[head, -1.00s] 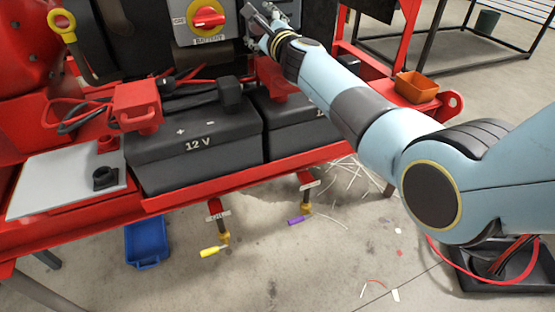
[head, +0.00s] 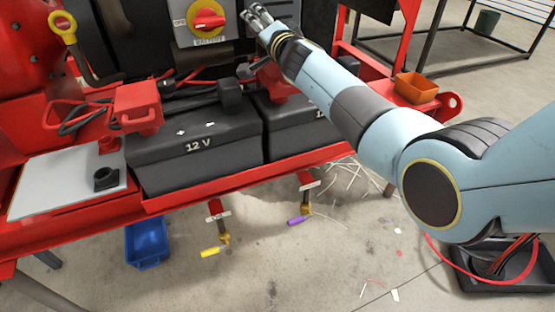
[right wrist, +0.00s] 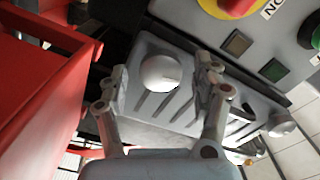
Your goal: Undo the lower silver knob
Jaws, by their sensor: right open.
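A round silver knob (right wrist: 160,72) sits on a grey slotted cover (right wrist: 150,110) in the right wrist view. A second silver knob (right wrist: 282,124) is at the cover's other end, on the right of that view. I cannot tell for sure which of the two is the lower one. My right gripper (right wrist: 163,78) is open and empty, its fingers on either side of the first knob in the picture; contact is not visible. In the head view my right gripper (head: 257,16) is at the dark panel, and the knobs are not visible there. My left gripper is not in view.
A red and yellow battery switch (head: 208,19) is left of my right gripper. Black 12 V batteries (head: 195,150) stand below on the red skid. A red part (right wrist: 40,85) fills the wrist view's left. An orange bin (head: 416,87) is at right.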

